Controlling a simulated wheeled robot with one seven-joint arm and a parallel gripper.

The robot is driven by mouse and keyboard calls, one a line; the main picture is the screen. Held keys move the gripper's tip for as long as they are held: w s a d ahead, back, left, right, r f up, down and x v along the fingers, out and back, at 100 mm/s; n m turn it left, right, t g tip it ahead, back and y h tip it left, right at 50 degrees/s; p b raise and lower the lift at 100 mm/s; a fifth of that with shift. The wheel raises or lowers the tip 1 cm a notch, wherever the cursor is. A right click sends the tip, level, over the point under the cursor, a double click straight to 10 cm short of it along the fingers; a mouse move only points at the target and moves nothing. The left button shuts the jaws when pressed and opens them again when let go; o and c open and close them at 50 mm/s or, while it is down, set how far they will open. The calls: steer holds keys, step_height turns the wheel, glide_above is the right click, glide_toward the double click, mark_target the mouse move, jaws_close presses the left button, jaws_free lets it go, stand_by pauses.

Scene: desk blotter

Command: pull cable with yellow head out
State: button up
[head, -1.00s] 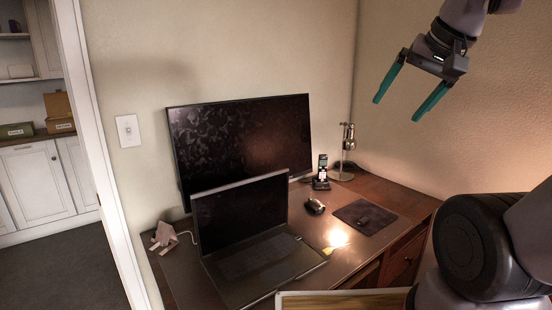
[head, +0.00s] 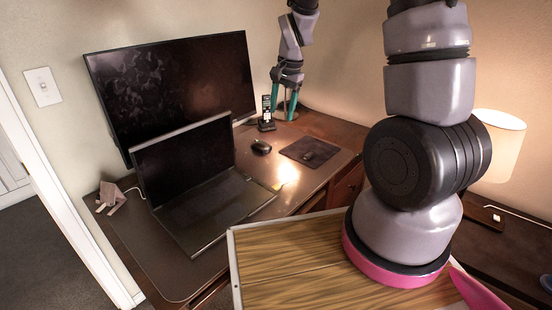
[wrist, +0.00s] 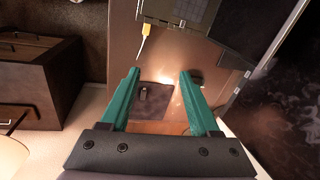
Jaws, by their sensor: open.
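The cable's yellow head (wrist: 146,29) shows in the wrist view beside the laptop's edge, with a thin pale tip pointing toward the mouse pad. In the head view it is a small yellow spot (head: 277,186) at the laptop's right side. The laptop (head: 202,205) stands open on the desk (head: 170,270). In the wrist view my gripper (wrist: 159,74) is open and empty, apart from the yellow head, which lies beyond the fingertips.
A monitor (head: 175,90) stands behind the laptop. A phone on its base (head: 266,115), a mouse (head: 261,146) and a dark mouse pad (head: 300,152) are on the desk. A grey stand (head: 110,198) is at left. A lit lamp (head: 500,145) stands at right.

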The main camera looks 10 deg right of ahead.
steer(key=m+g+h, duration=0.1)
steer(key=m+g, duration=0.1)
glide_toward(276, 186)
step_height(276, 186, down, 8)
steer(key=shift+s+a+f, duration=0.1)
steer(key=shift+s+f, duration=0.05)
steer(key=shift+f, duration=0.05)
jaws_close()
